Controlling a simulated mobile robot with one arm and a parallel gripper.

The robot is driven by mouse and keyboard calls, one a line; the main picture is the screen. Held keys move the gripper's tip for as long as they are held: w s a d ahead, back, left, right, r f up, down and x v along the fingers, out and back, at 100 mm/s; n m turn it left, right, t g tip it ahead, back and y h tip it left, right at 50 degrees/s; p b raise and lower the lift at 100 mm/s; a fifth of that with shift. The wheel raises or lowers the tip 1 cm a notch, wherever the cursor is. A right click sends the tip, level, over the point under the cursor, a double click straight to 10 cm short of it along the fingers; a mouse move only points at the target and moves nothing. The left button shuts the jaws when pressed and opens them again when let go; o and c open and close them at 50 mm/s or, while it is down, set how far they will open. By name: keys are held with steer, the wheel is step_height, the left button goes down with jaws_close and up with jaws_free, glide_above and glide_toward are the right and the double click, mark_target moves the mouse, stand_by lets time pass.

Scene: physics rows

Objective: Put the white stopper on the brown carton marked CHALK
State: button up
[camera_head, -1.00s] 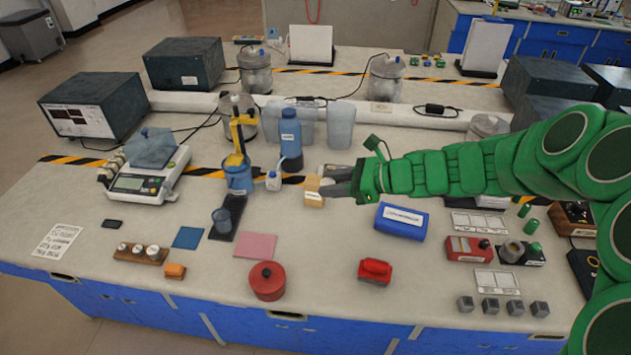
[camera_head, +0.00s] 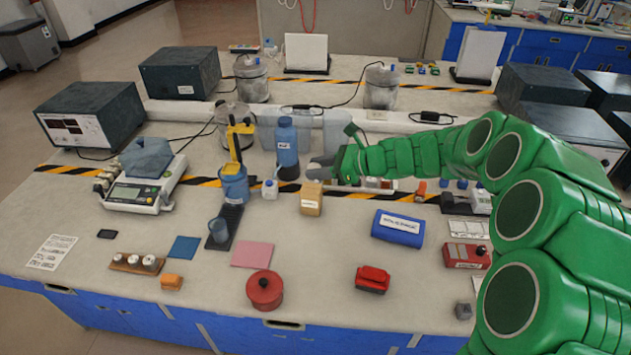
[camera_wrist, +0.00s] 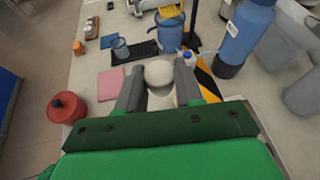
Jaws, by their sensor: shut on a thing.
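My gripper (camera_head: 320,168) is just above and behind the brown carton (camera_head: 311,200) in the head view. In the wrist view my gripper (camera_wrist: 159,82) is shut on the white stopper (camera_wrist: 159,72), whose rounded top shows between the two grey fingers. The carton stands upright on the bench with a small white label on its front, too small to read. The stopper cannot be made out clearly in the head view, and the carton is not clearly visible in the wrist view. I cannot tell the gap between stopper and carton.
A small white bottle (camera_head: 270,189) and a tall blue bottle (camera_head: 287,142) stand left of the gripper. A blue case (camera_head: 397,228) lies to the carton's right. A pink mat (camera_head: 252,254), a red pot (camera_head: 265,290) and a red block (camera_head: 372,279) are nearer the front.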

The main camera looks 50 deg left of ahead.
glide_above(316, 189)
steer(key=shift+f, duration=4.65)
steer(key=o, duration=1)
steer(key=shift+f, duration=0.1)
steer(key=shift+w+d+r, duration=0.15)
steer(key=shift+r, duration=0.1)
steer(key=v, duration=1.1)
steer(key=shift+d, duration=0.2)
